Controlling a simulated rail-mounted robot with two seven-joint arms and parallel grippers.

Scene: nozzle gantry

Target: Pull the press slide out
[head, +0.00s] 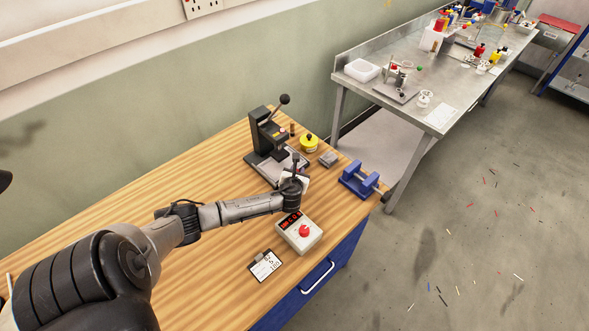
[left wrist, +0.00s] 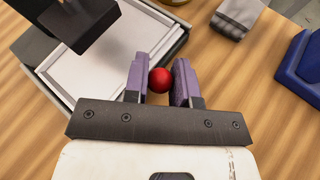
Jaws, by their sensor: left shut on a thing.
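The black press (head: 262,132) stands near the back of the wooden bench, with its lever up to the right. Its slide is a pale flat tray (left wrist: 125,65) with a raised rim, low in front of the press column; the dark press head (left wrist: 88,22) overhangs part of it in the left wrist view. A red ball knob (left wrist: 160,80) sits at the tray's near right corner. My left gripper (left wrist: 160,85) has its two purple-grey fingers closed on either side of this knob. In the head view, my left gripper (head: 292,183) hides the knob and the slide's front.
A control box with a red button (head: 304,231) stands just in front of my left gripper. A blue vise (head: 358,180), a small grey block (head: 328,159) and a yellow round container (head: 309,144) are to the right. A label card (head: 265,265) lies near the front edge.

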